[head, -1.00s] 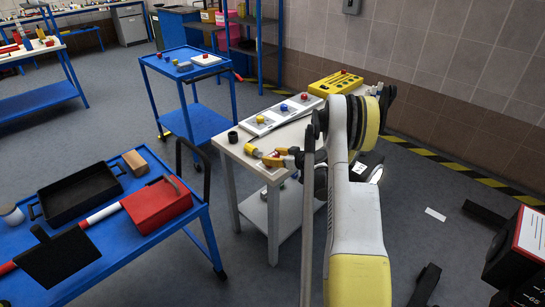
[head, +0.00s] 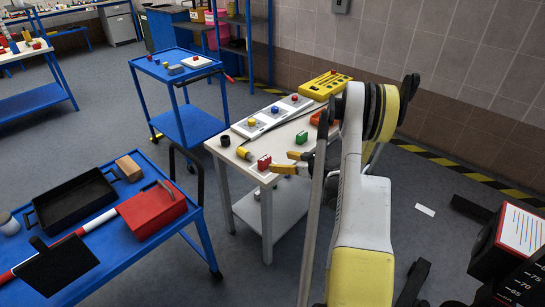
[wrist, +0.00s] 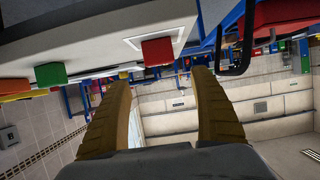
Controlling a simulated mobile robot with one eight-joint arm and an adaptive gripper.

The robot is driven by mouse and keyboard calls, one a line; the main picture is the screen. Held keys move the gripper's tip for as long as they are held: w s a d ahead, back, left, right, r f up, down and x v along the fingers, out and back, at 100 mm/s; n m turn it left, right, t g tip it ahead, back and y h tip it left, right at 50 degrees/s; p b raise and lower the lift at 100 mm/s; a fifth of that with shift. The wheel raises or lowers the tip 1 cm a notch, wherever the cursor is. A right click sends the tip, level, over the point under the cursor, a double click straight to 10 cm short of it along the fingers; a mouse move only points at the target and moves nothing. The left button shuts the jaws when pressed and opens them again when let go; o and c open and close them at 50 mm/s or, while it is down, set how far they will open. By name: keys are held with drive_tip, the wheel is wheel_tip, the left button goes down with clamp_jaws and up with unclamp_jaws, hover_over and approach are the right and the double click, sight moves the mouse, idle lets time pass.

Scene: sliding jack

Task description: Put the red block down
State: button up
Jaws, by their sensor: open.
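In the wrist view the red block (wrist: 157,52) shows beyond the fingertips, by a white-outlined square on the tabletop. The open fingers (wrist: 160,75) are apart from it.
A green block (head: 301,138) stands behind my gripper. Button panels (head: 272,115) and a yellow case (head: 325,86) lie towards the table's back. A black cup (head: 225,141) is at its left edge. A blue cart (head: 150,249) stands at front left.

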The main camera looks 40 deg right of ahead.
drive_tip(key=a+r+g+y, duration=0.1)
drive_tip(key=a+r+g, duration=0.1)
drive_tip(key=a+r, duration=0.85)
drive_tip(key=a+r+g, duration=0.2)
drive_tip(key=a+r, duration=0.5)
drive_tip(key=a, duration=0.7)
drive_tip(key=s+a+r+g+h, duration=0.1)
drive_tip(key=s+a+r, duration=0.1)
drive_tip(key=s+a, duration=0.6)
drive_tip(key=s+a+r+g+h, duration=0.1)
drive_tip(key=s+a+r, duration=0.2)
drive_tip(key=s+a, duration=0.6)
drive_tip(key=s, duration=0.4)
drive_tip(key=shift+m, duration=0.4)
